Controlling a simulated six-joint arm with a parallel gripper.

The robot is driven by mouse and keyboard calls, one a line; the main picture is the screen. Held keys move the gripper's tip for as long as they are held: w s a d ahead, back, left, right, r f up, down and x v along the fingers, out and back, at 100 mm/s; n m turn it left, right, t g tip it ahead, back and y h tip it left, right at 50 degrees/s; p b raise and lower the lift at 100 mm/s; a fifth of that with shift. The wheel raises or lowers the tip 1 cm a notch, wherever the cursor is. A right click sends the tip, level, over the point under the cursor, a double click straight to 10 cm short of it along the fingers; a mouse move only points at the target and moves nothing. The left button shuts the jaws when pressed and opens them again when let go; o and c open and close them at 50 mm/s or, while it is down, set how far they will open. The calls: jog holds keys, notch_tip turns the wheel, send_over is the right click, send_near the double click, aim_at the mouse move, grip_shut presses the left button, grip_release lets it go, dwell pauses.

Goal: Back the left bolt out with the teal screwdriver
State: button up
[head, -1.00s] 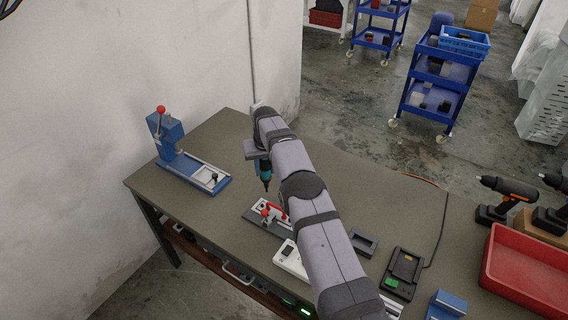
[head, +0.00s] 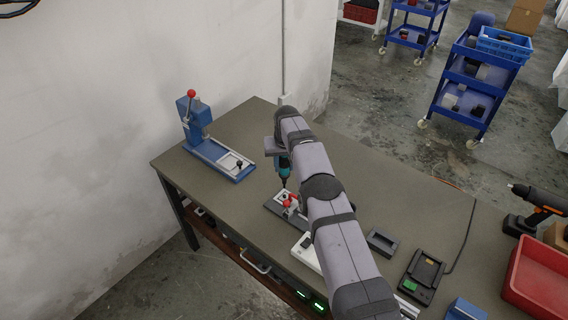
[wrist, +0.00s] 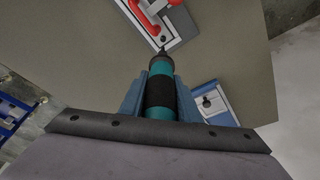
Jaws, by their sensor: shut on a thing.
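The teal screwdriver (head: 284,166) is upright with its tip down in the head view, and it also shows in the wrist view (wrist: 160,90). My gripper (wrist: 160,97) is shut on its teal and black body. The tip is over the near-wall end of a clamping fixture (head: 272,206) with red toggle handles. In the wrist view the tip is at or just above a dark bolt (wrist: 163,38) on the fixture's pale plate (wrist: 180,35). I cannot tell whether it touches. The other bolt is not clearly seen; my arm hides part of the fixture.
A blue press (head: 215,150) with a red knob stands at the back left of the table. A white device (head: 306,252), a dark tray (head: 382,242) and a charger (head: 424,272) lie right of the fixture. A red bin (head: 540,280) is at the far right.

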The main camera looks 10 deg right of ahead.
aim_at(284, 158)
jog(key=shift+f+b, duration=1.2)
jog(key=shift+f, duration=0.55)
jog(key=shift+f+b, duration=0.4)
jog(key=shift+f, duration=0.05)
jog(key=shift+s+f+b, duration=0.25)
jog(key=shift+b, duration=0.1)
dwell(0.7)
jog(key=shift+r, duration=0.25)
dwell(1.8)
jog(key=shift+w+r+p, duration=0.2)
jog(key=shift+r+p, duration=0.6)
jog(key=shift+r, duration=0.55)
jog(key=shift+w+r+p, duration=0.1)
jog(key=shift+r+p, duration=1.7)
jog(key=shift+r, duration=0.6)
